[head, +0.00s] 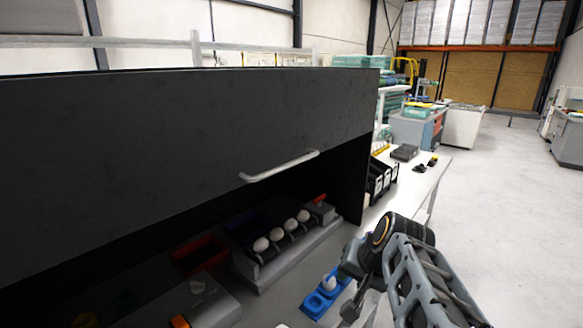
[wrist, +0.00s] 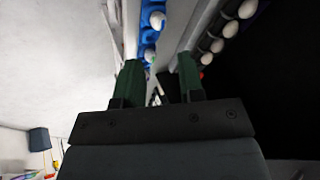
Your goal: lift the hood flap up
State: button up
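The hood flap (head: 190,140) is a large dark panel across the left and middle of the head view. A pale bar handle (head: 279,166) sits near its lower edge. The flap hangs over the front of the hood, with an open gap beneath it. My gripper (head: 352,285) is below and to the right of the handle, apart from it, next to a blue egg tray. In the wrist view my gripper (wrist: 159,68) shows two green fingers spread apart, with nothing seen held between them. The handle cannot be made out in the wrist view.
Under the flap, a row of white eggs (head: 282,236) sits in a holder beside a red bin (head: 198,256). The blue egg tray (head: 316,303) holds a white egg. Black bins (head: 381,180) stand on the white table beyond. Open floor (head: 500,230) lies to the right.

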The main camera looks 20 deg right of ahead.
jog(key=w+d+r+m+t+y, duration=0.1)
jog(key=d+r+m+t, duration=0.15)
jog(key=r, duration=0.45)
jog(key=w+d+r+m+t+y, duration=0.1)
jog(key=w+r+m+t+y, duration=0.15)
jog(key=r, duration=0.45)
jog(key=n+t+y, duration=0.1)
jog(key=t+y, duration=0.2)
jog(key=y, duration=0.1)
send_near(297, 162)
jog(key=shift+h, duration=0.25)
jog(key=p+x, duration=0.2)
jog(key=x, duration=0.8)
jog(key=shift+w+a, duration=0.15)
jog(key=shift+a, duration=0.1)
jog(key=shift+c, duration=0.2)
grip_shut()
